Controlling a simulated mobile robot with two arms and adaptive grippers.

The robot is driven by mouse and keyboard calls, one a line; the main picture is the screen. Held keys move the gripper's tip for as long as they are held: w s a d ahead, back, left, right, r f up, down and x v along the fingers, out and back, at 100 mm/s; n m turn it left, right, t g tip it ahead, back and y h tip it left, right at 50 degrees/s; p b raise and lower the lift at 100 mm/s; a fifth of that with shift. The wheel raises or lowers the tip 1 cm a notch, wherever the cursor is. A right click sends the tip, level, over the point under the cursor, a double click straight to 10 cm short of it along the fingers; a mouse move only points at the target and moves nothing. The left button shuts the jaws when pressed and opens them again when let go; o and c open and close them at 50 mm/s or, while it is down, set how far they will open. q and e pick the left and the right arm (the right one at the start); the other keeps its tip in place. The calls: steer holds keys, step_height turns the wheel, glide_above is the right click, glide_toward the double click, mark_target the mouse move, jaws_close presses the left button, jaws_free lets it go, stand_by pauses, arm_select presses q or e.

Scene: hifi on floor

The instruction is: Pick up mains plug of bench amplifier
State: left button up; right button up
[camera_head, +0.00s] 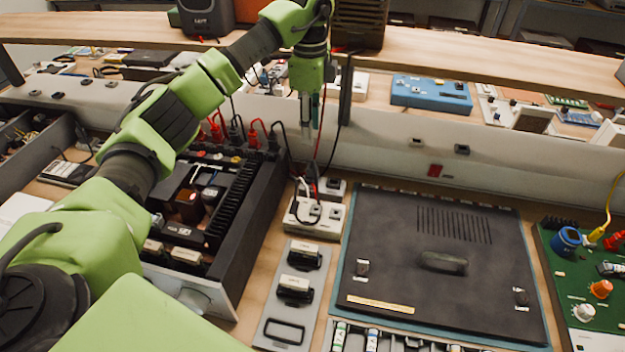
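The bench amplifier (262,205) is an open black chassis with a finned side, left of the middle. Red and black leads rise at its back. A pale socket strip (327,228) stands on the bench to its right. Dark plugs and cables crowd its back end; I cannot tell which is the amplifier's mains plug. My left gripper (310,112) points down above and behind the strip, well clear of it. Its fingers are small and overlap with cables behind, so their opening is unclear. I see nothing clearly held. My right gripper is not in view.
A large black panel (395,225) lies on a blue-green mat right of the strip. A grey plate (280,320) with switches lies in front. A wooden shelf (440,58) crosses behind the arm. A green circuit board (560,268) is at the right. Red and black cables hang near the gripper.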

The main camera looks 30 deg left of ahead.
mark_target(312, 167)
arm_select(q)
step_height(312, 167, down, 8)
steer(key=shift+r+p, duration=0.1)
steer(key=shift+p, duration=0.5)
steer(key=f, duration=0.1)
steer(key=f+p, duration=0.1)
steer(key=f, duration=0.3)
steer(key=shift+d+p, duration=0.25)
steer(key=shift+p, duration=0.1)
steer(key=shift+f, duration=0.25)
jaws_close()
